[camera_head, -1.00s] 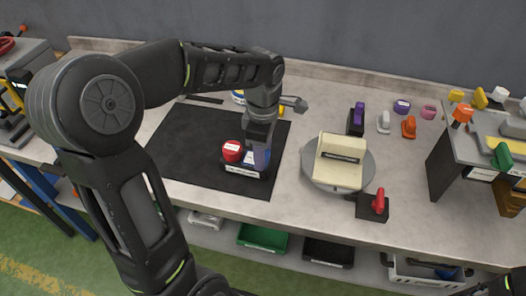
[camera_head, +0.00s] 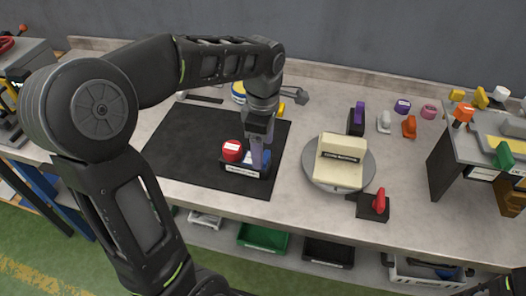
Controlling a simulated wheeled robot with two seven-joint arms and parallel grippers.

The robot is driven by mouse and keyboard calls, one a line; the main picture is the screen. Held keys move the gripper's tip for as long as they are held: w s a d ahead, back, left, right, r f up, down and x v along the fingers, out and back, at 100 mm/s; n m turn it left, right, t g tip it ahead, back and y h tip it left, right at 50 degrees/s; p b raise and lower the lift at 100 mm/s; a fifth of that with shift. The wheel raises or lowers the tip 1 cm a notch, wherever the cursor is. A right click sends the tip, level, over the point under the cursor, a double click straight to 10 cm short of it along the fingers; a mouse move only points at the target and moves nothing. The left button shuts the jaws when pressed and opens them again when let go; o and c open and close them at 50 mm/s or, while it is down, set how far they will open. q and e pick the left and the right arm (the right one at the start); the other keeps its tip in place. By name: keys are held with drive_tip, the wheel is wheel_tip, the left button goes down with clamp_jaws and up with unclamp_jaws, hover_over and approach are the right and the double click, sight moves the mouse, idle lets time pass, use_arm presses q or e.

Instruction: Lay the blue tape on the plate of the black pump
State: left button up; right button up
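A low black unit with a white label (camera_head: 242,173) stands on the dark mat; I cannot read the label, so I cannot tell whether it is the black pump. A red round piece (camera_head: 232,150) sits at its left side. A blue piece (camera_head: 265,160), perhaps the blue tape, shows at its right side, partly hidden by my gripper. My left gripper (camera_head: 257,158) points down over this unit, its fingers at the blue piece. Whether the fingers are open or shut on it cannot be made out. My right gripper is out of view.
A round grey turntable (camera_head: 312,178) bears a cream block to the right. Black units with a purple knob (camera_head: 357,112) and a red knob (camera_head: 379,200) stand beside it. A grey shelf stands far right. The left part of the mat (camera_head: 180,145) is clear.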

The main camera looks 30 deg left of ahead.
use_arm(q)
wheel_tip(320, 180, up, 6)
drive_tip(key=shift+f, duration=0.25)
drive_tip(key=shift+f, duration=0.1)
idle(0.4)
